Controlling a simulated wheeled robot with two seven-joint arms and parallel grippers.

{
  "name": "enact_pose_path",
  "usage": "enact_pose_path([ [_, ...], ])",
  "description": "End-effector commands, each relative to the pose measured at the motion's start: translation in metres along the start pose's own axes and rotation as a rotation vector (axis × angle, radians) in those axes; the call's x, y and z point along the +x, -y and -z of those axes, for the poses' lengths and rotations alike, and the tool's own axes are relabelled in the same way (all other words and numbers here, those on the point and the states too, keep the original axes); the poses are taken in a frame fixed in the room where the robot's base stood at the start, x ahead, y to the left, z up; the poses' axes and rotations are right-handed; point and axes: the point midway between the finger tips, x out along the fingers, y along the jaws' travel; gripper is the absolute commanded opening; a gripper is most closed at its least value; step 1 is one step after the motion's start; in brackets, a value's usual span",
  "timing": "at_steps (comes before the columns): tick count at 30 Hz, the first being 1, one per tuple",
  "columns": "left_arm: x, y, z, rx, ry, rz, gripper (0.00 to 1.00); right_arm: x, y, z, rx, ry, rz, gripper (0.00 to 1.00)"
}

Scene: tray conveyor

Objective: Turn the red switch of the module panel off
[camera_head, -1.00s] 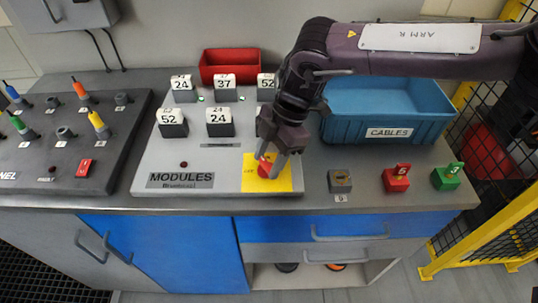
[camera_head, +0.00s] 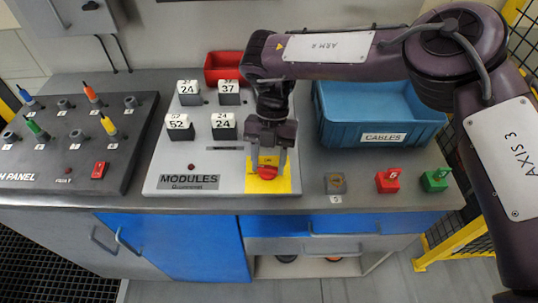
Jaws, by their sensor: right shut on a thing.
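The module panel (camera_head: 225,185) is a light grey board on the bench, marked MODULES. The red switch (camera_head: 268,173) sits on a yellow plate (camera_head: 283,186) at the panel's front right corner. My right gripper (camera_head: 268,166) comes down over it from behind, its two fingers at either side of the red switch and shut on it. The fingers hide part of the switch, and its exact setting is hard to read. My left gripper is not in view.
Numbered modules (camera_head: 224,127) stand on the panel left of my right arm. A red bin (camera_head: 224,68) and a blue CABLES bin (camera_head: 370,115) stand behind. A grey block (camera_head: 335,184), a red block (camera_head: 388,181) and a green block (camera_head: 434,180) sit on the right. Another panel (camera_head: 70,140) lies left.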

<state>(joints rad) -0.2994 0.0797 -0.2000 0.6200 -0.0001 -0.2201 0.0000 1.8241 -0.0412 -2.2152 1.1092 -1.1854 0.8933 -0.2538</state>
Motion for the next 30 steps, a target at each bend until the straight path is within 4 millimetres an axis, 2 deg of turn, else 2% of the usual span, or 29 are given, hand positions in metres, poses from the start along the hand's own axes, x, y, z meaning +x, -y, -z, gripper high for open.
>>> enact_pose_path([
  [12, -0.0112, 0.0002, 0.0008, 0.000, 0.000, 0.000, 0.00, -0.0015, -0.0017, -0.0001, -0.171, 0.003, 0.069, 0.23],
  [28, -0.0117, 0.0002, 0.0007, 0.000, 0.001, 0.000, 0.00, -0.0008, -0.0016, -0.0005, -0.195, 0.003, 0.078, 0.23],
  [29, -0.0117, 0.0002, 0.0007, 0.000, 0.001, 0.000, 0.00, -0.0008, -0.0016, -0.0005, -0.195, 0.003, 0.078, 0.47],
  [30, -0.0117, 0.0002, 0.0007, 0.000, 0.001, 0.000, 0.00, -0.0008, -0.0017, -0.0005, -0.195, 0.003, 0.078, 0.52],
])
